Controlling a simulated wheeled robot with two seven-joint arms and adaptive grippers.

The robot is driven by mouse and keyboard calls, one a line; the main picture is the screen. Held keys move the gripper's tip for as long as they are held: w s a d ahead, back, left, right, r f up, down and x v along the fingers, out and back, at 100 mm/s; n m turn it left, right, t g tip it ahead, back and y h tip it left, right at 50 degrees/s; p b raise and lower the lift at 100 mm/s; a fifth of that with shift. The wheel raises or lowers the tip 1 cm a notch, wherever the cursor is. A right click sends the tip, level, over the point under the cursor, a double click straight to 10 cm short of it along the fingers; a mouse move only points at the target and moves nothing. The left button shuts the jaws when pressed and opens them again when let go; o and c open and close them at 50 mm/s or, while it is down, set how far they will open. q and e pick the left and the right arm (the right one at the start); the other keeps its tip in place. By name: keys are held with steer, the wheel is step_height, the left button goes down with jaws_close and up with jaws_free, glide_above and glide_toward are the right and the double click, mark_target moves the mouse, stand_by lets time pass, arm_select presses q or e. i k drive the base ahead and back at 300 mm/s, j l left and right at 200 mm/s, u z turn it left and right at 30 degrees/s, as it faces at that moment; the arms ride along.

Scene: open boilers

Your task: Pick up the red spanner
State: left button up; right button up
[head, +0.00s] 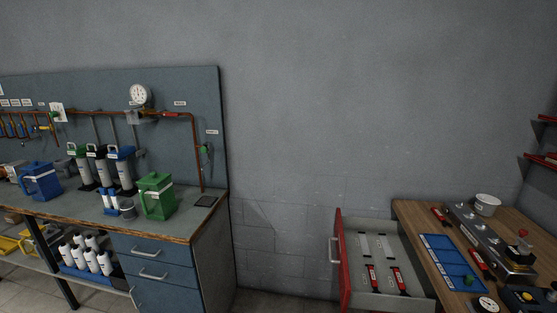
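No tool is clearly recognisable as the red spanner. Two tools with red handles, a left one (372,277) and a right one (398,280), lie side by side in an open red drawer (341,262) at the lower right. Pale shafts or slots run up from them toward the back of the drawer; their exact shape is too small to tell. A red object (439,215) and another red object (478,260) lie on the wooden worktop (412,214) right of the drawer. Neither of my grippers shows in the head view.
The worktop also carries a blue tray (436,257), a metal device (490,240), a white pot (487,204) and a gauge (487,304). A blue workbench (165,245) with jugs and pipes stands at left. Floor shows between the benches.

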mark_target(434, 210)
steer(key=z, duration=1.4)
steer(key=i+j+u, duration=0.1)
steer(key=j+u, duration=0.15)
steer(key=i+j+u, duration=0.2)
steer(key=j, duration=0.2)
steer(key=k, duration=0.1)
